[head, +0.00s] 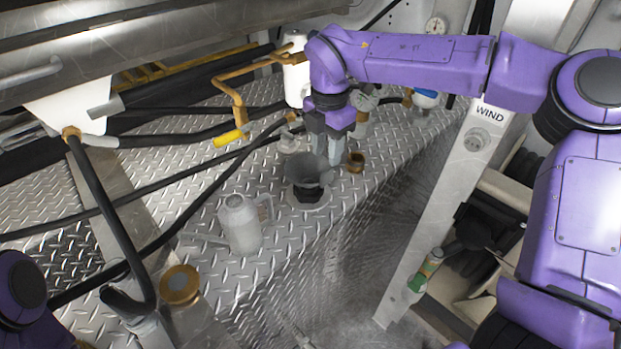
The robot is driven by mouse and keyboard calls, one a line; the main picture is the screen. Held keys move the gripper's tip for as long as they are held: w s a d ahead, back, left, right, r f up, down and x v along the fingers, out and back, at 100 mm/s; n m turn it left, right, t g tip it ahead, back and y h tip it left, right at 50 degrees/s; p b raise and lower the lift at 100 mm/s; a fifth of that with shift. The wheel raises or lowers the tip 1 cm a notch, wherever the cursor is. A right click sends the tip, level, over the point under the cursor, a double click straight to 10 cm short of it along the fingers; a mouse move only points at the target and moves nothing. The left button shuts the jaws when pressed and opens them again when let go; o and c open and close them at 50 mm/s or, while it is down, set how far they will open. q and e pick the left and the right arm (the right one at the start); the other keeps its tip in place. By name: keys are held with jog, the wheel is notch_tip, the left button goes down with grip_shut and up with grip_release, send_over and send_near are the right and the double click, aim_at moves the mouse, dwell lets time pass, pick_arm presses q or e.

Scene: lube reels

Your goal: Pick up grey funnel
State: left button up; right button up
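The grey funnel (305,168) stands upright in the middle of the head view, its wide dark cone above a black collar on a fitting in the diamond-plate deck. My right gripper (327,158) points down at the funnel's upper right rim. Its fingers overlap the rim in the picture, and a small gap shows between them. I cannot tell whether they touch the funnel or have part of its wall between them. Only a purple part of my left arm shows at the lower left; its gripper is out of view.
A pale grey jug (241,224) stands left of the funnel. A small brass cup (356,161) is close to its right. A yellow-handled pipe (236,112) and black hoses lie behind and left. A post marked WIND (452,185) rises at right.

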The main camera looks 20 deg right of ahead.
aim_at(328, 171)
jog(key=f, duration=0.3)
jog(key=f+p, duration=0.1)
jog(key=f, duration=0.1)
jog(key=shift+s, duration=0.3)
grip_shut()
